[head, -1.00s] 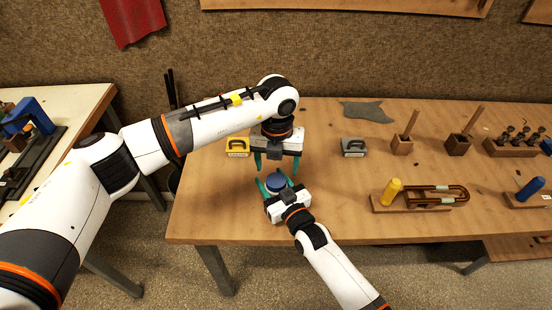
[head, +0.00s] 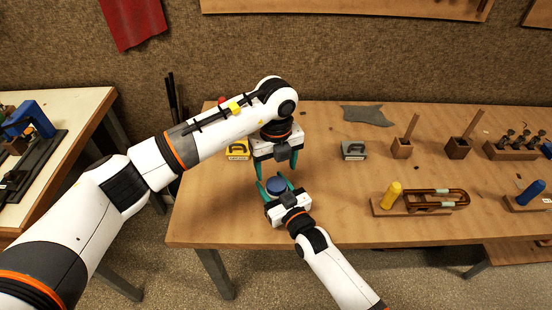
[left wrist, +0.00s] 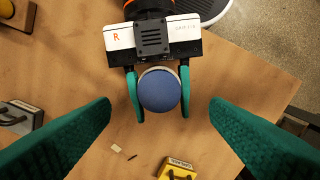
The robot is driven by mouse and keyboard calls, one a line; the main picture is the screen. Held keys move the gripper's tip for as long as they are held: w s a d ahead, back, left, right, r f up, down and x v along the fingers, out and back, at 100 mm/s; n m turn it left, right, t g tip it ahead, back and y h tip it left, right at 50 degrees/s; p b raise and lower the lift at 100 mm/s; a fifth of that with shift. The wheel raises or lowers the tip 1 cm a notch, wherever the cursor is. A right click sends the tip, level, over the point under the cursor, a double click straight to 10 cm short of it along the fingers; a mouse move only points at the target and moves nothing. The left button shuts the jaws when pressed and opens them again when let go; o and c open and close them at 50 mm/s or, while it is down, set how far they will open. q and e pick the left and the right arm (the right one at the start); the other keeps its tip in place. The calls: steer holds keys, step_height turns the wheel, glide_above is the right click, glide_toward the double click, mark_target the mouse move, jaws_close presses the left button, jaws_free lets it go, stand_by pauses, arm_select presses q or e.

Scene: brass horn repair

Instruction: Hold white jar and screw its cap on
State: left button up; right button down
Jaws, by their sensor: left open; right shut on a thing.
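A round blue cap (head: 276,185) sits between the fingers of my right gripper (head: 275,184), near the table's front left. My right gripper is shut around the jar from the front. In the left wrist view the blue cap (left wrist: 160,90) is seen from above, with the right gripper's green fingers on both sides. My left gripper (head: 276,175) is open and empty, pointing down just above and behind the cap. Its wide-apart fingers flank the cap in the left wrist view.
A yellow block (head: 237,149) stands left of my left gripper, and a grey block (head: 353,149) to the right. Wooden holders, a yellow-handled piece (head: 391,193) and a bent brass tube (head: 437,198) lie further right. The table between is clear.

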mark_target(276, 184)
arm_select(q)
step_height(276, 184, down, 6)
steer(key=shift+f, duration=0.1)
stand_by(0.4)
steer(key=c, duration=1)
steer(key=m, duration=0.6)
steer(key=shift+a+m, duration=0.1)
steer(key=shift+m, duration=0.2)
steer(key=o, duration=1.1)
steer(key=shift+c, duration=0.2)
